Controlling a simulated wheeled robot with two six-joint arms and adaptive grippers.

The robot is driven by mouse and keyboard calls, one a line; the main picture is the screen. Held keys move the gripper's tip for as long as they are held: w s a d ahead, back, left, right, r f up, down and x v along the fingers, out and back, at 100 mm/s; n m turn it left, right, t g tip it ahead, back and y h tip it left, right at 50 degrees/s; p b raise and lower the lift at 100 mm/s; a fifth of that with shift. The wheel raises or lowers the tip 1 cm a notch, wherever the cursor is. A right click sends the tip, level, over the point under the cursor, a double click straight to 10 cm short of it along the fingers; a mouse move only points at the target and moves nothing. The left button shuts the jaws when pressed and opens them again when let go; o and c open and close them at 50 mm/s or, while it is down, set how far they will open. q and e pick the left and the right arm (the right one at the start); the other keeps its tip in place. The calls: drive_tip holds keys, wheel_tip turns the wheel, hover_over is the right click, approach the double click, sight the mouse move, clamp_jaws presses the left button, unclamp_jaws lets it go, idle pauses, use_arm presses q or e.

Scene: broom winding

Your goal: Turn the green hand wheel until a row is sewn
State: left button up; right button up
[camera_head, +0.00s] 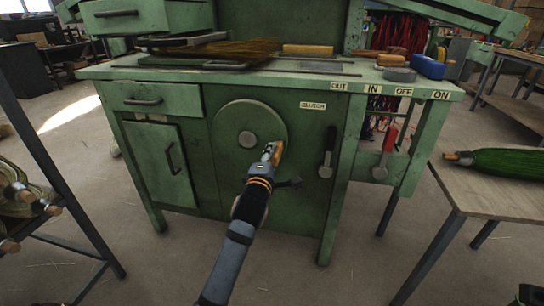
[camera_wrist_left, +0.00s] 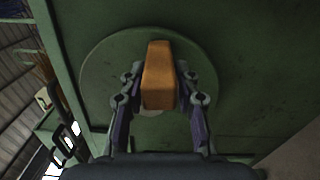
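The green hand wheel (camera_head: 240,118) is a round disc with a grey hub, on the front of the green machine. Its orange-brown handle (camera_head: 278,154) sits at the wheel's lower right edge. My left gripper (camera_head: 271,153) is at this handle. In the left wrist view the handle (camera_wrist_left: 158,78) stands between the two fingers of my left gripper (camera_wrist_left: 159,85), which look closed against its sides. The wheel (camera_wrist_left: 105,55) shows behind it. My right gripper is not in view. The sewing row itself cannot be made out.
The machine's top (camera_head: 130,69) carries a broom head (camera_head: 235,48), wooden blocks and a blue box (camera_head: 428,67). A clutch lever (camera_head: 327,160) and a red-handled lever (camera_head: 388,145) are to the right. A green broom (camera_head: 505,163) lies on the right table (camera_head: 490,200).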

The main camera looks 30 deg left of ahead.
use_arm(q)
drive_tip(key=shift+o, duration=1.2)
drive_tip(key=v, duration=0.7)
drive_tip(key=shift+s, duration=0.25)
